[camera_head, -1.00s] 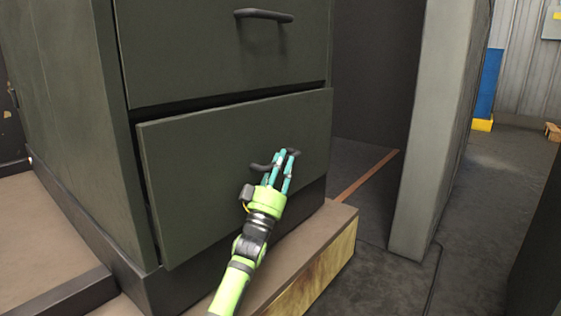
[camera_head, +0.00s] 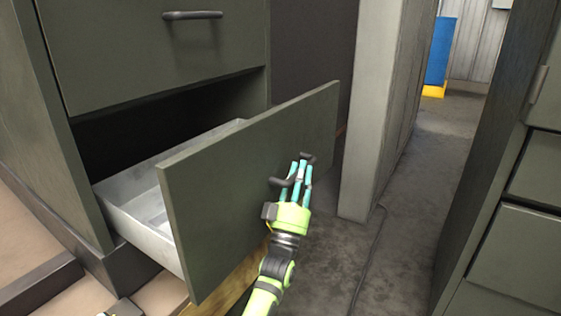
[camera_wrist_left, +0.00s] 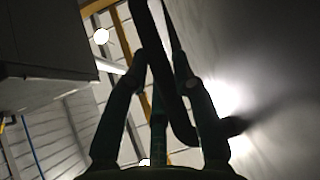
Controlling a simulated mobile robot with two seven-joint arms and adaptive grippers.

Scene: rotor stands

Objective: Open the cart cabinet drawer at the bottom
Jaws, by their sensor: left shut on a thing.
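The dark green cart cabinet (camera_head: 35,130) stands at the left in the head view. Its bottom drawer (camera_head: 245,180) is pulled well out, and its pale metal inside (camera_head: 145,215) shows behind the front panel. My left gripper (camera_head: 299,172) is shut on the drawer's dark handle (camera_head: 282,183), with teal fingers around the bar. In the left wrist view the fingers (camera_wrist_left: 165,90) close about the dark handle bar (camera_wrist_left: 178,110), beside the grey drawer front (camera_wrist_left: 275,90). My right gripper is not in view.
The upper drawer (camera_head: 150,50) is closed. A grey panel (camera_head: 365,120) stands behind the open drawer to the right. Another green cabinet (camera_head: 515,240) stands at the right edge. Bare floor (camera_head: 400,240) lies between it and the drawer.

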